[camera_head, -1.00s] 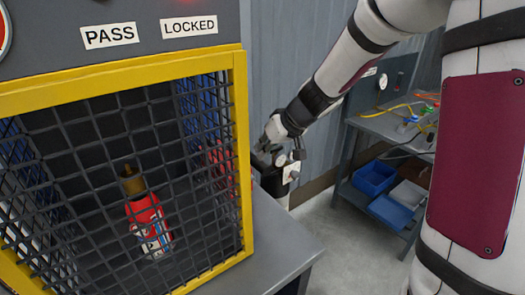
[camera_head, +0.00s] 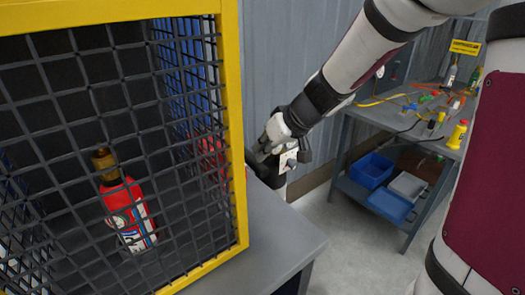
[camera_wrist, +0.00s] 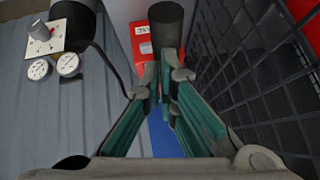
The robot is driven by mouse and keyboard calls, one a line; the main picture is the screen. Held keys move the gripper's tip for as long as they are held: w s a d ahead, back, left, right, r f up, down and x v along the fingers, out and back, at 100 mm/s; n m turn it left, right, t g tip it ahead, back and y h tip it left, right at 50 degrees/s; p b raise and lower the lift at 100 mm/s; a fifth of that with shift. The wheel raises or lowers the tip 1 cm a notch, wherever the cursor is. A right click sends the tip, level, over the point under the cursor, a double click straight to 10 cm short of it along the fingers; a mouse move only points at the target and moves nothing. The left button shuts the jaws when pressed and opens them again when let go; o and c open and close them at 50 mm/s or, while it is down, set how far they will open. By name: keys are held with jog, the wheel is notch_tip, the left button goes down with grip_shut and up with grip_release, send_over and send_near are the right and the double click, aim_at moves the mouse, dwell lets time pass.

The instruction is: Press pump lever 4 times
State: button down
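My gripper (camera_head: 270,155) is just beyond the right side of the yellow-framed mesh cage (camera_head: 232,130), partly hidden by its edge in the head view. In the wrist view, the green-padded fingers (camera_wrist: 165,75) converge with their tips close together, and nothing is clearly seen held between them. A dark cylinder (camera_wrist: 167,18), possibly the pump lever's grip, is at the fingertips in front of a red part with a white label (camera_wrist: 142,32). Contact cannot be told.
The cage mesh (camera_wrist: 240,70) runs close along the right of my gripper. Two round gauges (camera_wrist: 54,67) and a knob plate (camera_wrist: 43,38) are at left. A workbench (camera_head: 400,125) with cables and bottles stands behind at right, with blue bins (camera_head: 372,170) below.

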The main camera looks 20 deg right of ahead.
jog(key=shift+s+d+f, duration=0.1)
jog(key=shift+s+f, duration=0.25)
jog(key=shift+f, duration=0.25)
jog(key=p+v, duration=0.2)
jog(key=v, duration=1.1)
jog(key=shift+w+d+r+p, duration=0.2)
jog(key=shift+d+r+p, duration=0.1)
jog(key=shift+r, duration=0.15)
jog(key=s+a+g+h, duration=0.1)
jog(key=s+a, duration=0.2)
jog(key=s, duration=0.2)
jog(key=s+a+g, duration=0.1)
jog(key=s+a, duration=0.2)
jog(key=s, duration=0.3)
jog(key=s+d+m+h, duration=0.1)
jog(key=s+m+h, duration=0.1)
jog(key=s, duration=0.9)
jog(key=shift+s+d+f+m+g+h, duration=0.25)
jog(key=shift+d+f+m+g+h, duration=0.05)
jog(key=shift+f+h, duration=0.1)
